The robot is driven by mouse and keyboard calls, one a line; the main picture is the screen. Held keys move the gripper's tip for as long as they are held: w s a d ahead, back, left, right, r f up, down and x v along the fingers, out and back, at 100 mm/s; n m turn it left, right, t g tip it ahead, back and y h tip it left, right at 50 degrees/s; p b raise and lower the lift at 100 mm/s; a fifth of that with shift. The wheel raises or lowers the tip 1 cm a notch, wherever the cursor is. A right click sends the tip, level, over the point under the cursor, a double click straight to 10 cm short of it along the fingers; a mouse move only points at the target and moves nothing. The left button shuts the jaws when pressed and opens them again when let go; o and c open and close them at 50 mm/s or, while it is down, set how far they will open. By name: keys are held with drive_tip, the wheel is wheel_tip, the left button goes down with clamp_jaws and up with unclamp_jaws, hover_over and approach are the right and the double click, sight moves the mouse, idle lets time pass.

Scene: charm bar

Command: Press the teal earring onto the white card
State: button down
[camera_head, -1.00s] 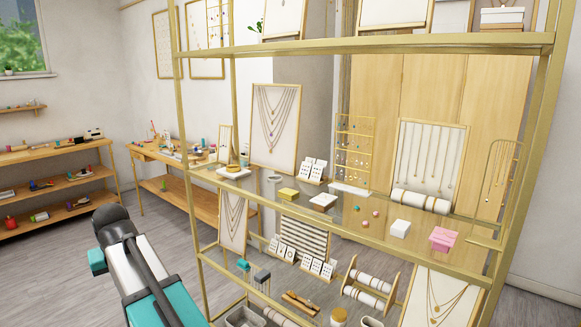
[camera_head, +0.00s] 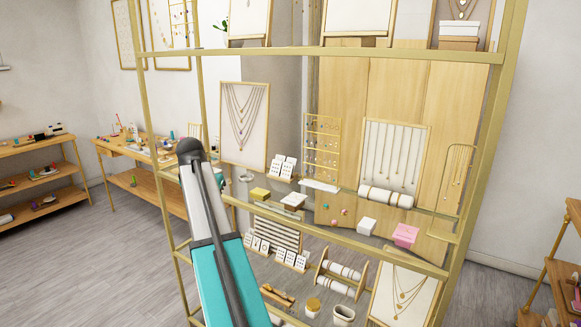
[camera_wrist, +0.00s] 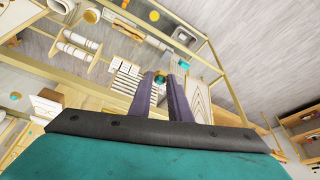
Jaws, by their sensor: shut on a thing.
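My gripper (camera_wrist: 160,82) is shut on a small round teal and gold piece, the teal earring (camera_wrist: 160,77), at its fingertips in the wrist view. A pair of white cards with small dark dots (camera_head: 283,166) stands on the glass shelf. More white cards (camera_head: 291,258) stand on the shelf below. I cannot tell which is the task's white card. The earring hangs in the air, apart from any card.
The gold-framed shelf (camera_head: 345,240) fills the middle. Its glass level holds a yellow box (camera_head: 260,194), a white box (camera_head: 366,226), a pink box (camera_head: 405,235) and small coloured pieces. A necklace board (camera_head: 243,125) stands behind. Floor to the left is clear.

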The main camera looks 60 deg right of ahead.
drive_tip(key=s+d+r+m+g+p, duration=0.1)
drive_tip(key=s+d+r+m+p, duration=0.2)
drive_tip(key=d, duration=0.4)
drive_tip(key=s+d+r+m, duration=0.1)
drive_tip(key=s+d+r, duration=0.1)
drive_tip(key=s+d, duration=0.4)
wheel_tip(320, 180, up, 4)
drive_tip(key=f+m+g+p, duration=0.1)
drive_tip(key=m+g+p, duration=0.1)
drive_tip(key=m, duration=0.1)
hover_over(293, 196)
drive_tip(key=shift+w+a+r+h, duration=0.25)
drive_tip(key=shift+w+a+h, duration=0.05)
drive_tip(key=shift+a, duration=0.15)
drive_tip(key=shift+m, duration=0.3)
drive_tip(key=shift+f+b, duration=1.1)
drive_tip(key=shift+f, duration=1.55)
drive_tip(key=shift+a+f, duration=0.15)
drive_tip(key=shift+f, duration=0.4)
drive_tip(key=c, duration=1.2)
unclamp_jaws()
drive_tip(key=shift+r, duration=0.15)
wheel_tip(293, 196, up, 7)
drive_tip(key=p, duration=0.2)
drive_tip(key=shift+p, duration=0.4)
